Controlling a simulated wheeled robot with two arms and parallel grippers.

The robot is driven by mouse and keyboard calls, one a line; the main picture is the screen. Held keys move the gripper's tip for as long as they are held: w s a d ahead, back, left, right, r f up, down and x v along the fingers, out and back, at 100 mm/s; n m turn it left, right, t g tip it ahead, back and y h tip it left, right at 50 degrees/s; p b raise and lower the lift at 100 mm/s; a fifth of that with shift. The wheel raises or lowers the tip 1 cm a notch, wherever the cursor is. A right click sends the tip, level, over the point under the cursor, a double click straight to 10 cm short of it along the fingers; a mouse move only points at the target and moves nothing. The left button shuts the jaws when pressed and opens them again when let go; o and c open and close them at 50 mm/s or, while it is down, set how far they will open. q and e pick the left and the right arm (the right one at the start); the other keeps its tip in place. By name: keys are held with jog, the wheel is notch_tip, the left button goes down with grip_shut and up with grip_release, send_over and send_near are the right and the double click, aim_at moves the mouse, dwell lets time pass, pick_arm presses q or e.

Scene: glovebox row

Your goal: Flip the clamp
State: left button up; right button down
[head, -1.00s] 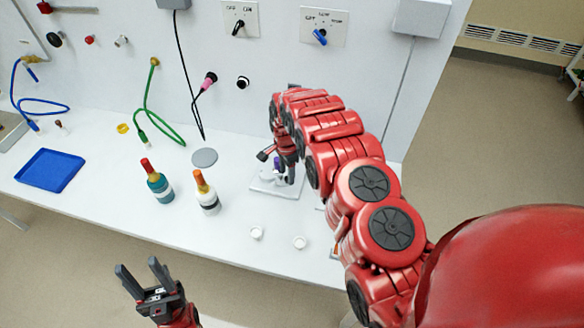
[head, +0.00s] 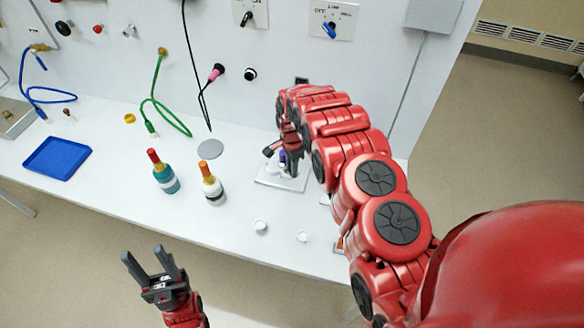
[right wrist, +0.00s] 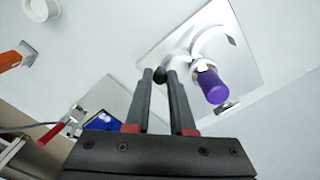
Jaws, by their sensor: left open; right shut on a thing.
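The clamp, with a purple grip (right wrist: 212,88) and pale metal parts, stands on a white square base plate (right wrist: 225,45) in the right wrist view. In the head view its base plate (head: 282,183) lies on the bench below my right arm, which hides much of the clamp. My right gripper (right wrist: 165,78) is shut on a part of the clamp beside the purple grip; which part is hard to tell. A dark knob shows between the fingertips. My left gripper (head: 152,254) is open and empty, in front of the bench's front edge.
Two bottles, one teal (head: 164,174) and one white (head: 211,187), stand left of the clamp. A blue tray (head: 57,158) lies far left. The wall with switches and hoses is behind.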

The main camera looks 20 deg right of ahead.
jog(key=shift+w+d+f+n+b, duration=0.1)
jog(key=shift+d+f+n+b, duration=0.1)
jog(key=shift+n+b, duration=0.4)
jog(key=w+n+b, duration=0.1)
jog(key=n+b, duration=0.1)
jog(key=b, duration=0.2)
jog(key=w+d+n+b, duration=0.1)
jog(key=n+b, duration=0.2)
jog(key=b, duration=0.1)
jog(key=w+d+n+b, duration=0.1)
jog(key=n+b, duration=0.2)
jog(key=b, duration=0.2)
jog(key=shift+w+f, duration=0.1)
jog(key=shift+w+r+n+b, duration=0.15)
jog(key=shift+w+n+b, duration=0.15)
jog(key=shift+n+b, duration=0.5)
jog(key=shift+w+r+n+b, duration=0.15)
jog(key=shift+w+n+b, duration=0.15)
jog(key=shift+n+b, duration=0.5)
jog(key=c, duration=0.8)
grip_release()
jog(key=shift+o, duration=0.2)
